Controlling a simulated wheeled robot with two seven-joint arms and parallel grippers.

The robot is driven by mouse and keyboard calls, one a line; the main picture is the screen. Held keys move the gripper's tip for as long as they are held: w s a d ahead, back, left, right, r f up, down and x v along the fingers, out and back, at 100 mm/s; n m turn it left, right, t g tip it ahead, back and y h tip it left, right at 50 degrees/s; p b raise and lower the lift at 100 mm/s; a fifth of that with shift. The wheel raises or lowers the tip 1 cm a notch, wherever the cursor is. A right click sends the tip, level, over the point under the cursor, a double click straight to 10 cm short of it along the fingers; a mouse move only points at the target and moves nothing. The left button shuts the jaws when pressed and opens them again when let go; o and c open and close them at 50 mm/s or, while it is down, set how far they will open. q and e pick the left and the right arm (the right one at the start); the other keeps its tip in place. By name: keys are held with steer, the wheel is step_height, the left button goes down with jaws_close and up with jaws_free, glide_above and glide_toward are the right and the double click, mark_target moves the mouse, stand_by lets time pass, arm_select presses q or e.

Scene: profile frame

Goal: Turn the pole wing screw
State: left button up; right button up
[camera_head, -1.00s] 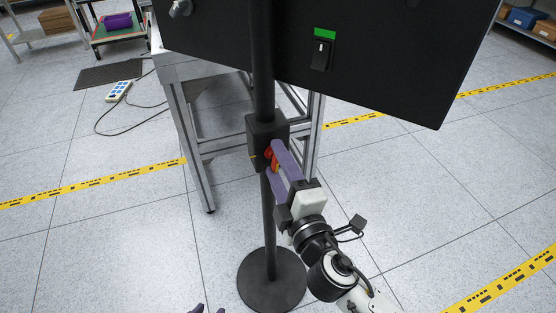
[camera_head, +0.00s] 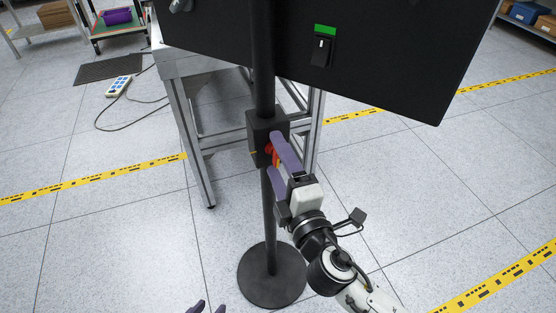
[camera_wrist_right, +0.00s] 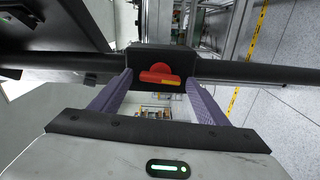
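The red wing screw (camera_head: 271,153) sits on the black clamp block (camera_head: 255,128) around the upright black pole (camera_head: 269,225). In the right wrist view, the screw (camera_wrist_right: 160,76) has a rounded hub and a wing bar lying nearly level across the picture. My right gripper (camera_head: 275,155) has purple fingers, one above and one below the screw in the head view. In the right wrist view, these fingers (camera_wrist_right: 159,84) stand apart on either side of the screw, with gaps to it. My left gripper (camera_head: 208,308) shows only its purple fingertips at the bottom edge, apart and empty.
A large black panel (camera_head: 400,60) with a switch (camera_head: 321,50) hangs above my right gripper. A metal frame table (camera_head: 190,140) stands behind the pole. The pole's round base (camera_head: 271,285) is on the floor. A power strip (camera_head: 118,86) lies at the left.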

steer(key=b+v, duration=0.1)
steer(key=v, duration=0.9)
steer(key=shift+s, duration=0.15)
